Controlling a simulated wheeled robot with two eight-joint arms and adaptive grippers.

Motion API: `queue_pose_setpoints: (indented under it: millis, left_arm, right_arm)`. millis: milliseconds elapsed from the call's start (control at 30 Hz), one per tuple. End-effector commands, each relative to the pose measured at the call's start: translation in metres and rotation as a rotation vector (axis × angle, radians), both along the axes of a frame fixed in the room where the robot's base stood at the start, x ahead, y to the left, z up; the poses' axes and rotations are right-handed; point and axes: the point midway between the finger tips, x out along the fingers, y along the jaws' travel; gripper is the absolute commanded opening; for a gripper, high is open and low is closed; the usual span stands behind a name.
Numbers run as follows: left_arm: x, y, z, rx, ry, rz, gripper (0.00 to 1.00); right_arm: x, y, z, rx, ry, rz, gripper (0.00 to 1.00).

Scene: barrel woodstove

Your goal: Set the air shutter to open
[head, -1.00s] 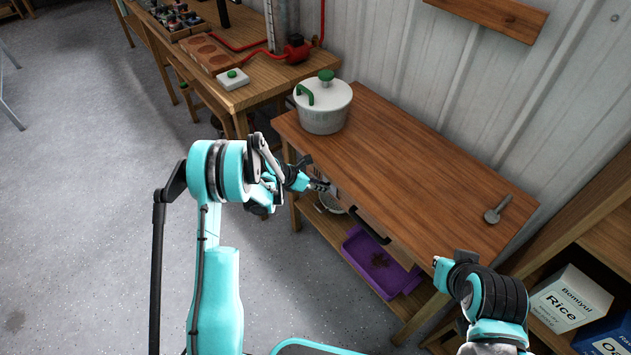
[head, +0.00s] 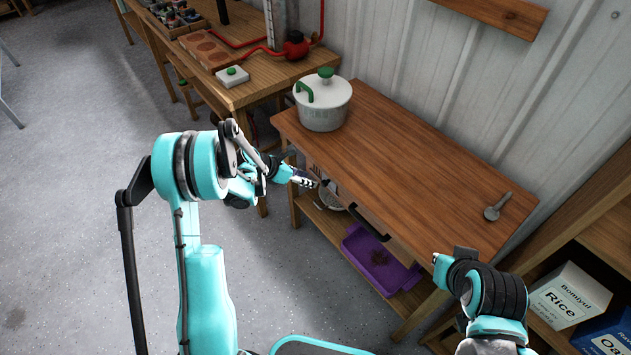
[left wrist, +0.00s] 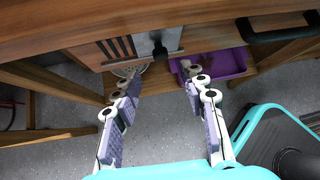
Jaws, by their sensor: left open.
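The air shutter shows best in the left wrist view, under the table's front edge: a wooden panel with dark upright slots (left wrist: 118,47), a grey metal plate (left wrist: 146,44) beside them and a black knob (left wrist: 160,49). The plate covers the panel right of the slots; several slots are uncovered. In the head view the shutter is mostly hidden by the tabletop edge and my left gripper (head: 312,182). That gripper is open and empty, its fingers (left wrist: 163,73) pointing at the knob with a gap between.
The wooden table (head: 430,180) carries a white pot with green handles (head: 323,105) and a small grey tool (head: 496,207). A dark handle (head: 370,224) sits on its front. A purple tray (head: 378,262) and a round strainer (head: 330,199) lie on the shelf below.

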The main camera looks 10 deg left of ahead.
Motion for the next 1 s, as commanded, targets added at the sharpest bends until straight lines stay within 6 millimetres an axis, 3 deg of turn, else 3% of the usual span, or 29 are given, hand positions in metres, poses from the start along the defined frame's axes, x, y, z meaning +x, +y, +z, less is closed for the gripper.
queue_pose_setpoints:
  millis: [300, 867, 1000]
  left_arm:
    - [-0.02, 0.024, 0.031, -0.001, -0.001, 0.0, 0.42]
    - [-0.022, 0.025, 0.033, 0.001, -0.001, -0.003, 0.42]
    - [-0.027, 0.02, 0.047, 0.058, -0.038, -0.054, 0.42]
  right_arm:
    - [0.0, 0.0, 0.0, 0.0, 0.0, 0.0, 0.0]
    - [0.0, 0.0, 0.0, 0.0, 0.0, 0.0, 0.0]
    - [0.0, 0.0, 0.0, 0.0, 0.0, 0.0, 0.0]
